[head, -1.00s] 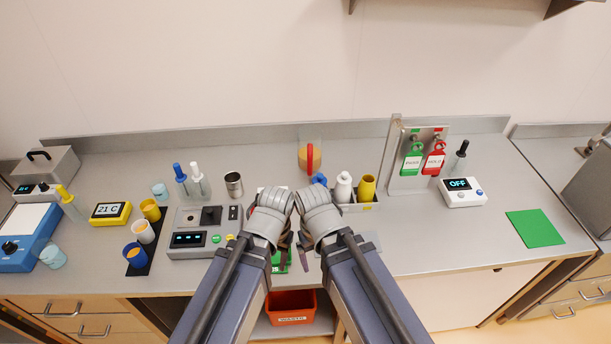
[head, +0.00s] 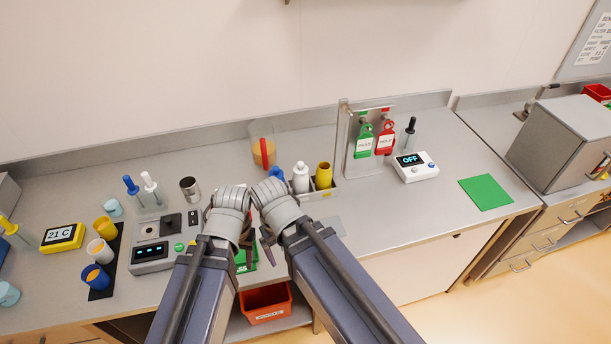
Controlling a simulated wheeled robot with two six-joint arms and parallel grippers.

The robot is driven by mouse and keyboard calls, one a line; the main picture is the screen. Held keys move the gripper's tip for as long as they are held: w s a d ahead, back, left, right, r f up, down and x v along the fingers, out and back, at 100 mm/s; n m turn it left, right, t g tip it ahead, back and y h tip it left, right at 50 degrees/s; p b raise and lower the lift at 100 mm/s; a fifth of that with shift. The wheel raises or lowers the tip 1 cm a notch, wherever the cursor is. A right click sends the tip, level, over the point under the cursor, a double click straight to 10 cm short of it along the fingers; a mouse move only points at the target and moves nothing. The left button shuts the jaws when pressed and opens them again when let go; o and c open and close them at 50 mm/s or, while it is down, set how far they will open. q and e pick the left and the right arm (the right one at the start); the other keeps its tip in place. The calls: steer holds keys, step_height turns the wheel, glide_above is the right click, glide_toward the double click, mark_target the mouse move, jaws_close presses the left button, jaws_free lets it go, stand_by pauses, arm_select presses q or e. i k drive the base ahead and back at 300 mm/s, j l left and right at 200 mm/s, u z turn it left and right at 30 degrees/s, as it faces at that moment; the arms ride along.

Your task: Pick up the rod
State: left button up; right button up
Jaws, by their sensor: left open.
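A red upright stick (head: 263,149), which looks like the rod, stands in or against a clear hopper holding orange powder (head: 270,158) at the back of the bench. I cannot tell whether it is inside or in front. My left gripper (head: 246,240) is over the front of the bench, nearer to me than the rod and apart from it. It is open, with nothing seen in it. My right gripper (head: 266,238) is close beside it; its fingers are partly hidden, so its opening is unclear.
A holder (head: 322,193) with blue, white and yellow bottles stands right of the hopper. A steel cup (head: 189,188) and a grey device (head: 151,254) are to the left. A tag stand (head: 357,165) and an OFF box (head: 415,167) are to the right. An orange bin (head: 266,302) sits below.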

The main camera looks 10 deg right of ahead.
mark_target(132, 188)
steer(key=j+z, duration=0.5)
steer(key=j, duration=0.5)
steer(key=j+z, duration=0.5)
steer(key=j, duration=0.45)
steer(key=k, duration=0.1)
